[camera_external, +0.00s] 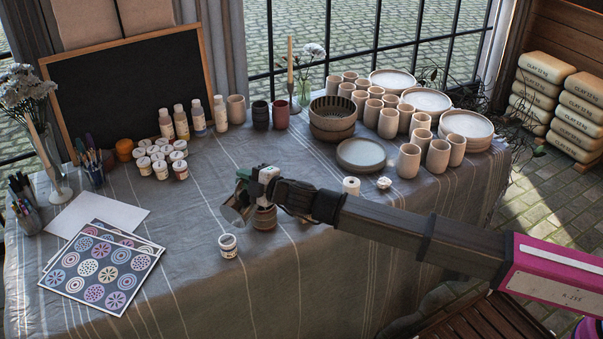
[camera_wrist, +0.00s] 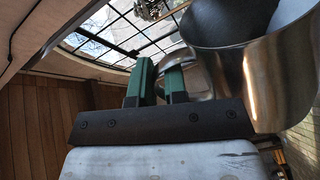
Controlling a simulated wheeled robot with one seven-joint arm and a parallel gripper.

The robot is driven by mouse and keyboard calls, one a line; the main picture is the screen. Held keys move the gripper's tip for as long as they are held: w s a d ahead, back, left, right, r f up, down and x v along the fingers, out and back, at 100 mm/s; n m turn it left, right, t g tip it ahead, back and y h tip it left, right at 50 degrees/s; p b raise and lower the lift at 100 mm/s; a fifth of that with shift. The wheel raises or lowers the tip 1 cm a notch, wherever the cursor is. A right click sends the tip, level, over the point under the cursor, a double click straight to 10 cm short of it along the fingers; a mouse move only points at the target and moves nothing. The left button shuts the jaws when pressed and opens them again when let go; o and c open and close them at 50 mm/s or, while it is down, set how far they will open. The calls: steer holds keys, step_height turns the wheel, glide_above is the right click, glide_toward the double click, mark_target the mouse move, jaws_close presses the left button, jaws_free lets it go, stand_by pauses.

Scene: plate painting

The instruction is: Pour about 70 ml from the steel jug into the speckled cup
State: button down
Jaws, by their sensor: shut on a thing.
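The steel jug (camera_external: 236,209) hangs in the air above the front part of the table, tilted in the external view. My gripper (camera_external: 246,181) is shut on the jug's handle at its upper right. In the wrist view the jug (camera_wrist: 282,85) fills the right side, beside the green fingers of my gripper (camera_wrist: 158,82). No liquid stream shows, and the jug's contents are not clear.
Patterned sheets (camera_external: 100,270) lie at left.

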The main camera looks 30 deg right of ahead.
mark_target(238, 188)
stand_by(0.3)
steer(key=shift+s+a+f+n, duration=0.25)
steer(key=shift+s+a+n, duration=0.25)
steer(key=shift+a, duration=0.3)
steer(key=shift+s+a+f+n, duration=0.2)
steer(key=shift+s+a+n, duration=0.25)
steer(key=shift+a, duration=0.3)
steer(key=shift+s+a+r+n, duration=0.25)
steer(key=shift+a+n, duration=0.3)
steer(key=shift+n, duration=0.3)
steer(key=shift+s+a+f+n, duration=0.2)
steer(key=shift+a+f+n, duration=0.2)
steer(key=shift+f+n, duration=0.35)
steer(key=shift+r, duration=0.1)
steer(key=shift+a+n, duration=0.1)
steer(key=shift+n, duration=0.15)
steer(key=shift+s+a+n, duration=0.25)
steer(key=shift+a+n, duration=0.05)
steer(key=shift+n, duration=0.3)
steer(key=s+a+f+n+t, duration=0.1)
steer(key=s+a+f+n, duration=0.2)
steer(key=n, duration=0.6)
steer(key=shift+s+a+f+h+b, duration=0.35)
steer(key=shift+a+f, duration=0.75)
steer(key=shift+a, duration=0.8)
